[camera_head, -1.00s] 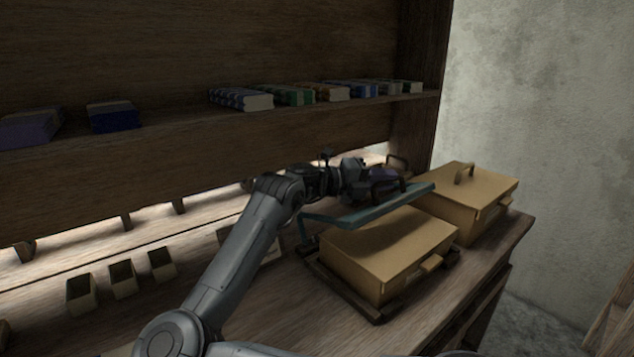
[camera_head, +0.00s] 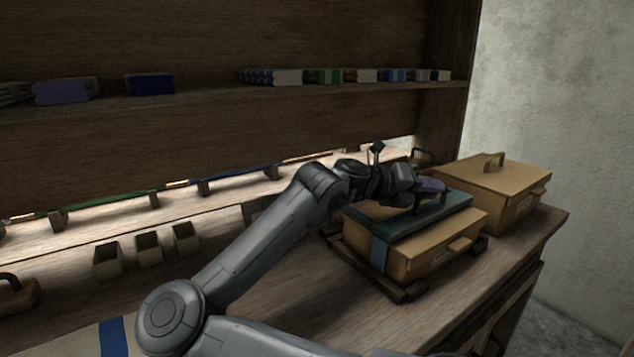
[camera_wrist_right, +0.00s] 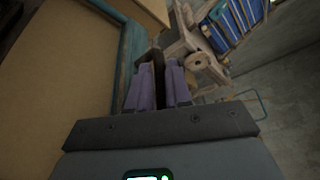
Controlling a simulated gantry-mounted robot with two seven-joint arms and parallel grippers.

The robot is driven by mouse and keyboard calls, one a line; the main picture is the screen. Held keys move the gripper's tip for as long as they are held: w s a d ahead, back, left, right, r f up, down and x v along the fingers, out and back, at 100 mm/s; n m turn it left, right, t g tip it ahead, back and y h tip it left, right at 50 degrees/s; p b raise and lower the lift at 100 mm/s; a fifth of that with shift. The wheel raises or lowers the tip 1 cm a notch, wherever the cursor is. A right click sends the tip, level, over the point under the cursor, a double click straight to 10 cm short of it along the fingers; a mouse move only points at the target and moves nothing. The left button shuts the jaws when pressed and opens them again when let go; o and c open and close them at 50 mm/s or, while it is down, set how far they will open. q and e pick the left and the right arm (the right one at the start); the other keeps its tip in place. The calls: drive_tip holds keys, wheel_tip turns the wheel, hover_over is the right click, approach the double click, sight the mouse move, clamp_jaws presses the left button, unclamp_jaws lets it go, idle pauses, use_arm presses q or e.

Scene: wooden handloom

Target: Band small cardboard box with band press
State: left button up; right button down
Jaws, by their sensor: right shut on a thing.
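The small cardboard box (camera_head: 440,258) sits on the dark wooden base (camera_head: 405,293) of the band press at the right of the bench. The teal press frame (camera_head: 440,218) is down across the box top and looks to rest on it. A blue strip (camera_head: 379,252) runs down the near left part of the box. My right gripper (camera_head: 428,188) is above the press, its purple fingers shut on the press handle. In the wrist view the fingers (camera_wrist_right: 160,85) close around the dark handle (camera_wrist_right: 155,58), beside the teal frame (camera_wrist_right: 131,55). My left gripper is out of view.
A larger tan box (camera_head: 497,190) with a top handle stands just behind and right of the press. Small open bins (camera_head: 148,247) line the bench at left. A shelf (camera_head: 215,95) with colored bundles runs above. A wall (camera_head: 560,120) closes the right.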

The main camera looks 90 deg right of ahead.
drive_tip(key=shift+f, duration=0.25)
drive_tip(key=c, duration=1.4)
unclamp_jaws()
drive_tip(key=shift+o, duration=1.4)
drive_tip(key=shift+s, duration=0.1)
drive_tip(key=shift+r, duration=0.15)
drive_tip(key=shift+w+r, duration=0.1)
drive_tip(key=shift+w, duration=0.2)
drive_tip(key=p+v, duration=0.3)
drive_tip(key=v, duration=0.5)
drive_tip(key=shift+w+a+r+p, duration=0.2)
drive_tip(key=shift+w+p, duration=0.1)
drive_tip(key=shift+p, duration=0.1)
drive_tip(key=shift+w+a, duration=0.35)
drive_tip(key=shift+w, duration=0.35)
